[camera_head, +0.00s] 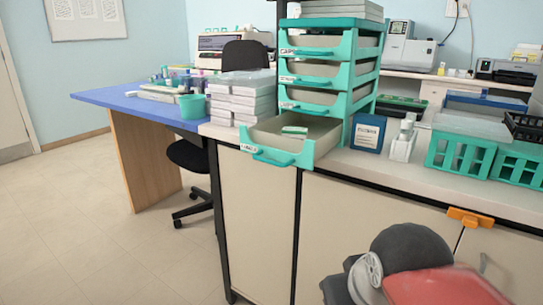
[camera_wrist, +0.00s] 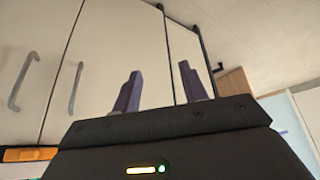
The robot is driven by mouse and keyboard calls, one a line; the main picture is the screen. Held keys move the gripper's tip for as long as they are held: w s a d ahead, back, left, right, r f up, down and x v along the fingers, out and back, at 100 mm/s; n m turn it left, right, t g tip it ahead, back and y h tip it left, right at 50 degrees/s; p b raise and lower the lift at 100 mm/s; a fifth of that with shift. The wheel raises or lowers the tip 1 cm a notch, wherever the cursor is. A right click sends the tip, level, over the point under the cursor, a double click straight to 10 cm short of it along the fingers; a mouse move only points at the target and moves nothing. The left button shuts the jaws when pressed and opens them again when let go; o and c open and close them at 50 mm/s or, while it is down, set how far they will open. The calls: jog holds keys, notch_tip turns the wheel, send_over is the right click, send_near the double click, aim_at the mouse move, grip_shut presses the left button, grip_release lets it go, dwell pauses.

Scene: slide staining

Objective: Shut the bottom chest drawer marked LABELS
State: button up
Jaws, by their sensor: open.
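The bottom drawer (camera_head: 311,154) of the teal chest (camera_head: 344,109) is pulled well out, in the middle of the head view. Its teal front has a white label, a teal handle (camera_head: 271,157) and juts past the counter's front edge. A small green and white box (camera_head: 294,131) lies in it. The drawers above look shut or nearly so. My gripper (camera_wrist: 163,90) shows in the wrist view with two purple fingers apart and nothing between them. It faces the cream cabinet doors, away from the drawer. The head view shows part of my arm at the lower right, not the fingers.
Stacked white boxes (camera_head: 242,98) stand left of the chest. A dark blue box (camera_head: 368,132) and a white bottle holder (camera_head: 402,143) stand to its right, with teal racks (camera_head: 459,156) beyond. An orange clip (camera_head: 470,217) sits on the counter edge. Floor at left is clear.

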jog(key=w+a+r+n+b, duration=0.1)
jog(key=w+a+r, duration=0.1)
jog(key=r, duration=0.2)
jog(key=w+a+r+n+b, duration=0.1)
jog(key=w+r+n, duration=0.1)
jog(key=r, duration=0.3)
jog(key=w+a+r+n+b, duration=0.1)
jog(key=w+a+r, duration=0.1)
jog(key=w+r, duration=0.2)
jog(key=shift+w+a+r+n, duration=0.15)
jog(key=shift+a+r+n, duration=0.15)
jog(key=shift+r, duration=0.3)
grip_shut()
jog(key=w+a+r+n+t+b, duration=0.1)
jog(key=w+a+r+n+b, duration=0.25)
jog(key=a+r, duration=0.6)
jog(key=w+d+f+b, duration=0.3)
jog(key=w+f, duration=0.4)
jog(key=shift+w+d+f+b, duration=0.2)
jog(key=shift+w+f+b, duration=0.1)
jog(key=shift+w, duration=0.1)
jog(key=shift+r+n, duration=0.1)
jog(key=shift+n, duration=0.15)
